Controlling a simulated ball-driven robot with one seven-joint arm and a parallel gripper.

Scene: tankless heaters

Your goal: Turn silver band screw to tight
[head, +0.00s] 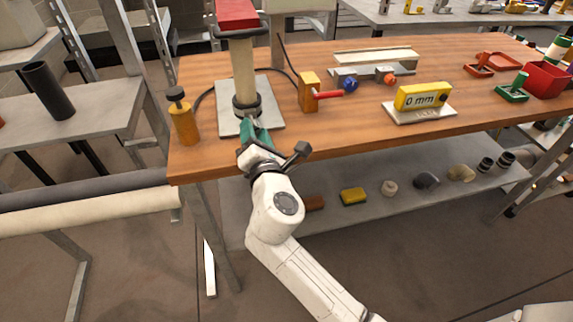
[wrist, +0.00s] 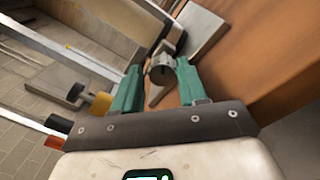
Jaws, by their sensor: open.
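My gripper (head: 256,134) reaches over the table's front edge to the foot of a beige upright pipe (head: 243,70) with a dark band (head: 246,105) around its base. In the wrist view, the two green fingers of my gripper (wrist: 159,82) are apart. A silver screw-like piece of the band (wrist: 162,70) shows between and just beyond the fingertips; I cannot tell whether they touch it. In the head view the fingers mostly hide this screw.
A yellow bottle-like piece (head: 184,122) stands left of the pipe. A yellow block with a red handle (head: 310,92) and a yellow "0 mm" gauge (head: 422,97) are to the right. The wooden table (head: 350,125) has bare room in front of the gauge.

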